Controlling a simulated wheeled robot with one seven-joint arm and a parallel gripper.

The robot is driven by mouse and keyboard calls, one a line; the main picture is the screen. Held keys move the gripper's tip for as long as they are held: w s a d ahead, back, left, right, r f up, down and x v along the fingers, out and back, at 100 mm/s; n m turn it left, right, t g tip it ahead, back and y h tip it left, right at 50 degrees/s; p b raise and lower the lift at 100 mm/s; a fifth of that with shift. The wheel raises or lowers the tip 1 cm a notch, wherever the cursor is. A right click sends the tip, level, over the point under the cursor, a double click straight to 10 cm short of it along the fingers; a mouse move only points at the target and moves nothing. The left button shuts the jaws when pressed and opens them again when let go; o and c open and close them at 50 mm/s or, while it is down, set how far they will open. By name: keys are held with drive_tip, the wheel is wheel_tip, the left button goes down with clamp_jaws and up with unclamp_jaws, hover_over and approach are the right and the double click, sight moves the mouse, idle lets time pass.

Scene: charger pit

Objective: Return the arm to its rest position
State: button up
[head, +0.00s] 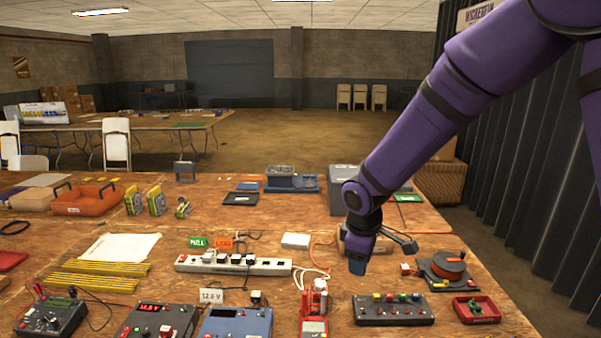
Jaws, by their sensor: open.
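My purple arm reaches in from the upper right and slants down over the wooden table (250,215). My gripper (382,252) is at its lower end, open, above the middle right of the table. One finger with a bluish tip points down, and a grey part extends to the right. I see nothing held between the fingers.
A white power strip (232,265) lies left of my gripper. A cable reel (446,268) and a small red tray (476,309) are to the right. The grey knob box (393,310) is in front. A dark corrugated wall (520,190) stands beyond the table's right edge.

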drive_tip(key=s+d+r+m+t, duration=0.1)
drive_tip(key=s+d+r+m, duration=0.2)
drive_tip(key=s+d+r, duration=0.35)
drive_tip(key=s+d+r+m+t, duration=0.1)
drive_tip(key=s+d+r+m, duration=0.25)
drive_tip(key=r, duration=0.65)
drive_tip(key=s+d+r+m, duration=0.2)
drive_tip(key=s+d+m, duration=0.1)
drive_tip(key=s, duration=0.5)
drive_tip(key=s+d+r+m+t, duration=0.1)
drive_tip(key=s+d+r+m, duration=0.2)
drive_tip(key=s, duration=0.5)
drive_tip(key=shift+s+d+r+y, duration=0.25)
drive_tip(key=shift+d+y, duration=0.1)
drive_tip(key=shift+y, duration=0.05)
